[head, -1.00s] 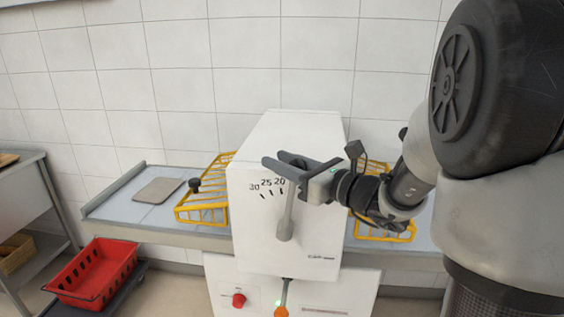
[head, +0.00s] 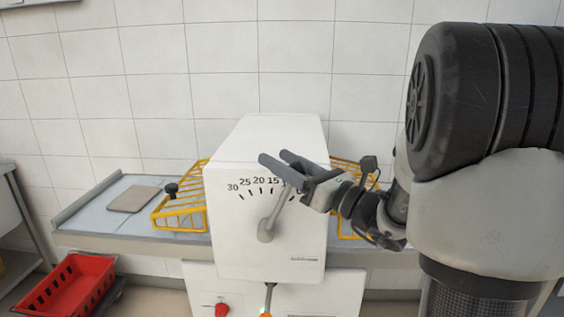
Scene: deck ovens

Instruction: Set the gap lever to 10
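The grey gap lever (head: 276,217) is on the front of the white machine. It leans up and to the right from its round pivot. Its upper end is hidden behind my gripper (head: 275,158). The scale above it shows 30, 25, 20 and 15 (head: 272,181) from left to right, and part of another mark at the far right. My gripper covers the marks between, so the exact reading is hidden. The two fingers point left across the upper right of the face, with a gap between them. I cannot tell whether the lever touches them.
Yellow wire guards (head: 181,208) stand on both sides of the machine, over a grey belt table (head: 88,215). A red knob (head: 222,309) sits low on the machine. A red crate (head: 75,284) stands at lower left. My arm fills the right side.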

